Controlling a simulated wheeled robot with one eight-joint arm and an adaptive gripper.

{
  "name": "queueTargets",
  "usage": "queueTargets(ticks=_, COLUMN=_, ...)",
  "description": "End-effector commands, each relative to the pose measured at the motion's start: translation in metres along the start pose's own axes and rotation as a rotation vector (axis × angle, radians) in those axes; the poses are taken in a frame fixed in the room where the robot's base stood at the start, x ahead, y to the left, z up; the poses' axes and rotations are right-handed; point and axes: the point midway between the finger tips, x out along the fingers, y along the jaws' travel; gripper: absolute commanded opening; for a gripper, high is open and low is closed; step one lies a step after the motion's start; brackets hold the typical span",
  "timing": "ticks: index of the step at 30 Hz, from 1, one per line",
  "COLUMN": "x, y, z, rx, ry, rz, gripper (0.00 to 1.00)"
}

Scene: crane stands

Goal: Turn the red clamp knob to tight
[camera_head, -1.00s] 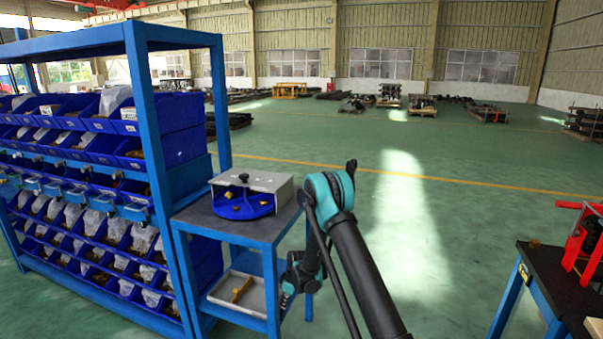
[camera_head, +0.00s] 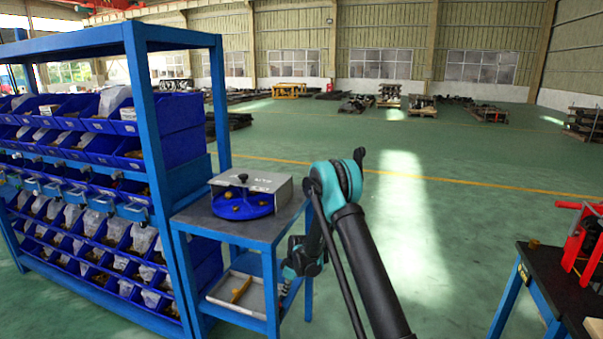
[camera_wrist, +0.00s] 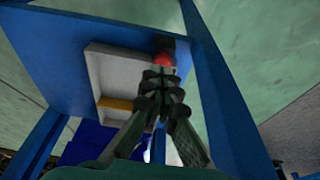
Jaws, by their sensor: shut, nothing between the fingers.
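A small red part (camera_wrist: 163,61), which looks like the clamp knob, shows in the wrist view just beyond my fingertips. My gripper (camera_wrist: 163,76) is shut and empty, and its fingertips overlap the lower edge of the red part in the picture. I cannot tell if they touch it. The red part sits by a dark block near the edge of the blue cart's lower shelf (camera_wrist: 62,50). Its turn position cannot be read. In the head view the knob is hidden behind the cart and my arm.
A grey tray (camera_wrist: 100,62) with a yellow piece (camera_wrist: 116,103) lies beside the red part. The blue cart (camera_head: 236,229) carries a blue round tray (camera_head: 243,205) under a grey plate. A blue bin rack (camera_head: 140,120) stands left. A table with a red device (camera_head: 585,240) stands right.

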Motion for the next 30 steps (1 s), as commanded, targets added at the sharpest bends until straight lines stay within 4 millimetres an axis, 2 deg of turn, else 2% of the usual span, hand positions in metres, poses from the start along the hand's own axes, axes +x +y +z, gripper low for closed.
queueTargets(ticks=5, x=0.007, y=0.002, z=0.001, rx=-0.001, ry=0.000, rz=-0.001, gripper=0.00)
queueTargets(ticks=18, x=0.055, y=0.002, z=0.013, rx=-0.001, ry=0.000, rz=0.000, gripper=0.00)
queueTargets(ticks=24, x=0.066, y=0.002, z=0.016, rx=-0.001, ry=0.000, rz=0.000, gripper=0.00)
queueTargets(ticks=30, x=0.067, y=0.002, z=0.016, rx=-0.001, ry=0.000, rz=0.000, gripper=0.00)
